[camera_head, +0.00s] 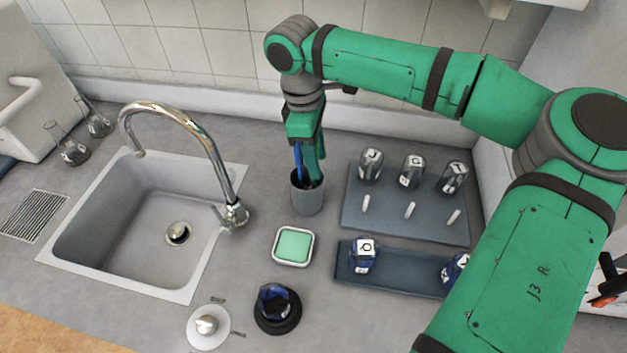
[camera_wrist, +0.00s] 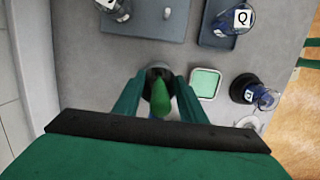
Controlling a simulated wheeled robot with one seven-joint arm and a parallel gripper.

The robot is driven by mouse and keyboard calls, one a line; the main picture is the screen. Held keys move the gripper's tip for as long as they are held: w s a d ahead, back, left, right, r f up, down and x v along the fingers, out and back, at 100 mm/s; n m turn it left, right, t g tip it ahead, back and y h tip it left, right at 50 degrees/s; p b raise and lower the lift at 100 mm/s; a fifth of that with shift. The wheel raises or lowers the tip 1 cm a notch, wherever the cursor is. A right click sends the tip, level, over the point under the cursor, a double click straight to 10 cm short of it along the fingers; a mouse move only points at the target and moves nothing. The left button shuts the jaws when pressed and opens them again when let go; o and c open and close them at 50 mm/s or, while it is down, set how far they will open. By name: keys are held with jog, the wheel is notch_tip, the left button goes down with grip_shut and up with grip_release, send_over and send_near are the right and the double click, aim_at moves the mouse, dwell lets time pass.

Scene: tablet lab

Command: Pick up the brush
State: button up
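A grey cup (camera_head: 307,197) stands on the counter right of the sink. A blue handle (camera_head: 298,158) rises from it, partly hidden by my gripper. My gripper (camera_head: 310,168) points down right above the cup. In the wrist view, a rounded green end (camera_wrist: 161,99), seemingly the brush, stands between the two fingers. The fingers of my gripper (camera_wrist: 158,88) are apart, with gaps beside the green end, so it looks open. The cup rim (camera_wrist: 151,73) shows just beyond the fingertips. Most of the brush is hidden.
A sink (camera_head: 110,262) with a tall faucet (camera_head: 185,125) lies left of the cup. A green sponge in a white dish (camera_head: 293,262) sits in front. Trays (camera_head: 395,223) with labelled bottles stand right. A dark round stand (camera_head: 277,322) is nearer the front.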

jog(key=shift+f, duration=0.4)
grip_shut()
jog(key=shift+r, duration=0.15)
